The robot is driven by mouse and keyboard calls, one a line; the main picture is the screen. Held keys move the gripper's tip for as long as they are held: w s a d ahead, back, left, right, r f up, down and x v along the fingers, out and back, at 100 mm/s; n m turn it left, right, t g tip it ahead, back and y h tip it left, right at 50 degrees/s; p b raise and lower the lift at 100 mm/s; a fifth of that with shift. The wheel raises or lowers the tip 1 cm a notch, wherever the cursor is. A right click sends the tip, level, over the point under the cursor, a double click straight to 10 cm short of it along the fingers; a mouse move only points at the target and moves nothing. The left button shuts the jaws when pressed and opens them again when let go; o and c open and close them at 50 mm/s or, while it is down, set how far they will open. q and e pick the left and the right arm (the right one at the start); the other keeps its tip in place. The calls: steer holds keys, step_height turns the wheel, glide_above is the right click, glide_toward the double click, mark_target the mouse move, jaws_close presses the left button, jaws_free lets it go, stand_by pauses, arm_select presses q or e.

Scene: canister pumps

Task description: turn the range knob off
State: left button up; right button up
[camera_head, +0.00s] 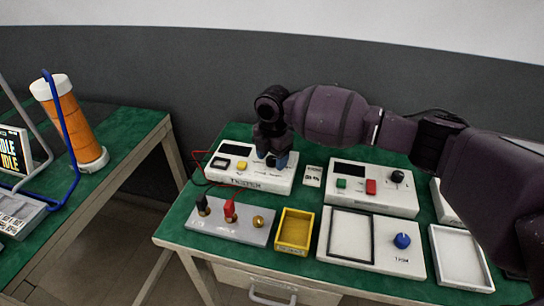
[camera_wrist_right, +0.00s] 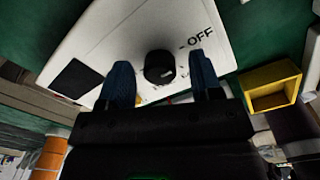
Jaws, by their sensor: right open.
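The range knob (camera_wrist_right: 159,67) is a round black knob on the top face of a white meter box (camera_head: 246,176). In the right wrist view it lies between my two blue fingertips, with a gap on each side. The word OFF is printed on the box beside the knob, near the right-hand finger. My right gripper (camera_head: 272,159) is open and points down over the right part of the box. In the head view it largely hides the knob. My left gripper is not in view.
A white box (camera_head: 359,195) with green and red buttons and a black knob stands to the right. In front are a grey terminal block (camera_head: 214,226), a yellow tray (camera_head: 282,243) and a panel with a blue knob (camera_head: 402,241). Red and black leads run left of the meter.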

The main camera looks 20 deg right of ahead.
mark_target(273, 158)
step_height(273, 158, up, 9)
steer(key=shift+r+p, duration=0.15)
steer(key=shift+p, duration=0.7)
steer(key=shift+s+r, duration=0.1)
steer(key=shift+r, duration=0.6)
